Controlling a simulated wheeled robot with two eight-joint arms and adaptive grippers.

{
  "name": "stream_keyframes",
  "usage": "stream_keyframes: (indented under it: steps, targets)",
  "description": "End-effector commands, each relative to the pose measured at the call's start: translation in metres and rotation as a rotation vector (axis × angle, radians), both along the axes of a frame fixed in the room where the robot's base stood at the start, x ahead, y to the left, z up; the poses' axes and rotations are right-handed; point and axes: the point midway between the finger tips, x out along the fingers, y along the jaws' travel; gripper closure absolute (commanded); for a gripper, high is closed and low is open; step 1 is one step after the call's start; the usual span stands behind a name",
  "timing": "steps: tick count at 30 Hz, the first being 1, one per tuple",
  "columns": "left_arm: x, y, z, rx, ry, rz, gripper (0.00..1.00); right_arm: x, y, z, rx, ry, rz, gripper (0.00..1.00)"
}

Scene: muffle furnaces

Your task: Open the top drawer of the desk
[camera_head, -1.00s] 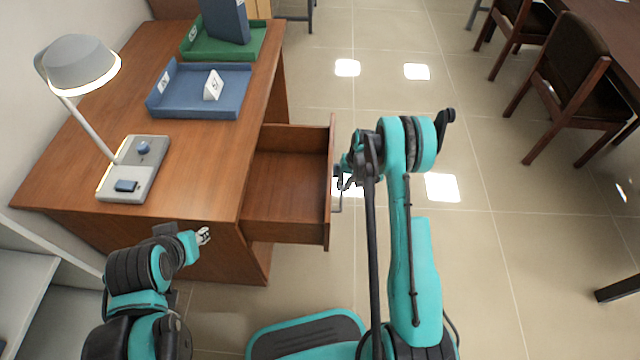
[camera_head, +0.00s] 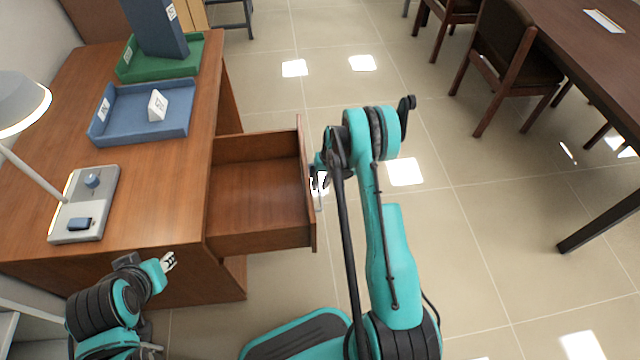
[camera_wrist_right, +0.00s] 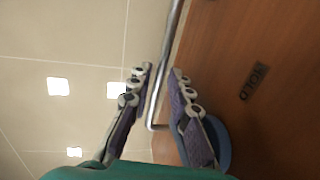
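The brown wooden desk (camera_head: 165,165) stands at the left in the head view. Its top drawer (camera_head: 260,195) is pulled well out and looks empty. A thin metal handle (camera_wrist_right: 165,70) is on the drawer front (camera_wrist_right: 240,60) in the right wrist view. My right gripper (camera_wrist_right: 161,74) has its two fingers apart, one on each side of the handle bar, with gaps visible. In the head view my right gripper (camera_head: 319,182) is at the outer face of the drawer, partly hidden by its arm. My left gripper (camera_head: 169,262) is small, low beside the desk's near side, away from the drawer.
A lamp (camera_head: 20,105), a blue tray (camera_head: 140,118) and a green tray (camera_head: 185,66) with a blue binder (camera_head: 155,25) are on the desktop. Chairs (camera_head: 500,55) and a dark table (camera_head: 580,50) stand at the right. Tiled floor between is clear.

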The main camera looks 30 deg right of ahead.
Motion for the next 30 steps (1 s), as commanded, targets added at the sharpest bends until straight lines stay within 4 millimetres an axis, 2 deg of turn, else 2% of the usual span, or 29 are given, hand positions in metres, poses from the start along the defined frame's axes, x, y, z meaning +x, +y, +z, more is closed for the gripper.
stream_keyframes:
  steps: [5, 8, 21, 25, 30]
  targets:
    - [0.000, 0.000, 0.000, 0.000, 0.000, 0.000, 0.66, 0.000, 0.000, 0.002, 0.000, 0.000, 0.000, 0.81]
    - [0.000, 0.000, 0.000, 0.000, 0.000, 0.000, 0.66, 0.000, -0.002, 0.010, 0.001, -0.001, -0.001, 0.81]
    - [0.000, 0.000, 0.000, 0.000, 0.000, 0.000, 0.66, -0.006, -0.018, 0.096, 0.000, 0.000, -0.001, 0.81]
    - [0.000, 0.000, 0.000, 0.000, 0.000, 0.000, 0.66, -0.007, -0.021, 0.111, 0.000, 0.000, -0.001, 0.81]
    - [0.000, 0.000, 0.000, 0.000, 0.000, 0.000, 0.66, -0.007, -0.023, 0.118, 0.000, 0.000, -0.001, 0.81]
